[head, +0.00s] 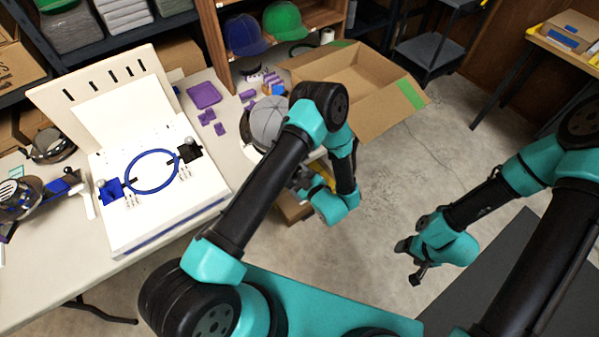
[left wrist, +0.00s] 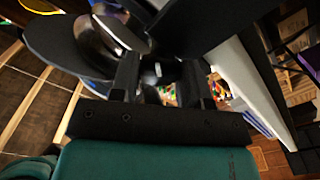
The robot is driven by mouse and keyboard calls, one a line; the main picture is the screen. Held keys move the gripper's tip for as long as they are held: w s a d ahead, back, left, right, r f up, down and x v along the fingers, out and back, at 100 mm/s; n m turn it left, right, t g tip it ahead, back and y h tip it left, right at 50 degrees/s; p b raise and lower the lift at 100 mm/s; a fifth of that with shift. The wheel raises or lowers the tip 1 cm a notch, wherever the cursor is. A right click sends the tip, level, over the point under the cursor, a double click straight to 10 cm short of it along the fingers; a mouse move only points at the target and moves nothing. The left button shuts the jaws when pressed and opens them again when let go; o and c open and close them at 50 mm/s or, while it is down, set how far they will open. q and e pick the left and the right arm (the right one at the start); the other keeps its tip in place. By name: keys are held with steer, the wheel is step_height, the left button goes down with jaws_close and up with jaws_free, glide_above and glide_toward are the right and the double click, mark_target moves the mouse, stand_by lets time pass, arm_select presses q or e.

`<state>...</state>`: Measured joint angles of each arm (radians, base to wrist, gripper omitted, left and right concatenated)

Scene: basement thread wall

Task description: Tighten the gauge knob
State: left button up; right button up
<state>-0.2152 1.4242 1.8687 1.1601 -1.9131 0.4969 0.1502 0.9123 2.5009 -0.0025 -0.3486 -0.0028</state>
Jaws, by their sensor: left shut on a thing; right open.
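My left gripper (head: 302,181) is low beyond the table's right edge, beside a cap-shaped grey piece (head: 267,118) on a white stand. It is partly hidden by my own arm. In the left wrist view its fingers (left wrist: 165,82) are shut on a small dark part in front of a black disc and a shiny metal cylinder (left wrist: 98,35). I cannot tell for sure that this part is the gauge knob. My right gripper (head: 412,262) hangs open and empty over the floor at the right.
A white board (head: 205,185) with a blue hoop (head: 152,171) stands on the table (head: 60,265). Purple pieces (head: 205,95) lie behind it. An open cardboard box (head: 357,72) is behind my left arm.

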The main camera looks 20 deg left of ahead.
arm_select(q)
steer(key=shift+c, duration=0.6)
steer(key=shift+m, duration=2.9)
steer(key=o, duration=0.9)
steer(key=v, duration=1.7)
steer(key=shift+s+d, duration=0.15)
steer(key=shift+d, duration=0.05)
